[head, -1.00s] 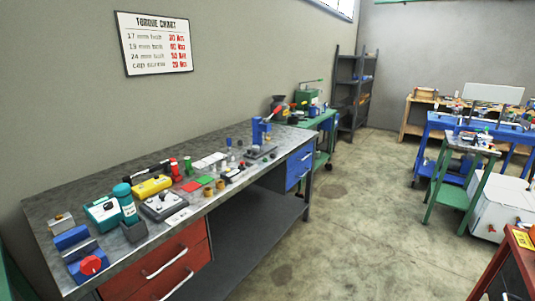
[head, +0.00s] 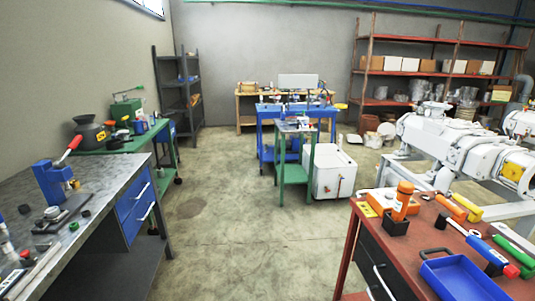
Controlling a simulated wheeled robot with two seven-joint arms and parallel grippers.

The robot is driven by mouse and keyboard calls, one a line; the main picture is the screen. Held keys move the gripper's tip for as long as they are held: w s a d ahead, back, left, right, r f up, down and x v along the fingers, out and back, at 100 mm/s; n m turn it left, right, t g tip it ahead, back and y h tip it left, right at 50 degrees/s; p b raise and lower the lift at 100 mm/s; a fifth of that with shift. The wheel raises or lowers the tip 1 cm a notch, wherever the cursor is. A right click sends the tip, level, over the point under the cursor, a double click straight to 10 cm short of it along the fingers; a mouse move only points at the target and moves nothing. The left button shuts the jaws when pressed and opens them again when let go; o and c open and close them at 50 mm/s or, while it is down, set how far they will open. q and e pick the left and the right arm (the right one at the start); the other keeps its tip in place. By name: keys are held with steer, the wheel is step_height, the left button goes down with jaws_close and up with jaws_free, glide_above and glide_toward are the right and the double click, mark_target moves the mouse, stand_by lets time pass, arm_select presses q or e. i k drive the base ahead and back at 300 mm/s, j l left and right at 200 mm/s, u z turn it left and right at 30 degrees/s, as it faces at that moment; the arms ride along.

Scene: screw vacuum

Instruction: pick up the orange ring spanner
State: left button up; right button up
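I cannot pick out a ring spanner for certain at this distance. On the red-topped bench (head: 462,242) at the lower right, a long orange tool (head: 450,208) lies beside a yellow one (head: 467,214); its ends are too small to make out. An upright orange-handled tool (head: 403,200) stands in a dark block to its left, beside a flat orange item (head: 379,203). Neither of my grippers is in view.
A blue tray (head: 462,277) sits at the red bench's front. A grey metal workbench (head: 100,190) fills the lower left. A green stand (head: 293,172) and white box (head: 333,172) are mid-room. Concrete floor (head: 235,240) between the benches is clear.

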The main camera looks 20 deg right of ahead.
mark_target(456, 210)
steer(key=i+z, duration=0.35)
steer(key=i, duration=1.2)
steer(key=i+z, duration=0.45)
steer(key=i+j+z, duration=0.1)
steer(key=i+z, duration=0.2)
steer(key=z, duration=0.15)
steer(key=i+j+z, duration=0.25)
steer(key=z, duration=0.2)
steer(key=i+j+z, duration=0.65)
steer(key=j+z, duration=0.15)
steer(key=z, duration=0.15)
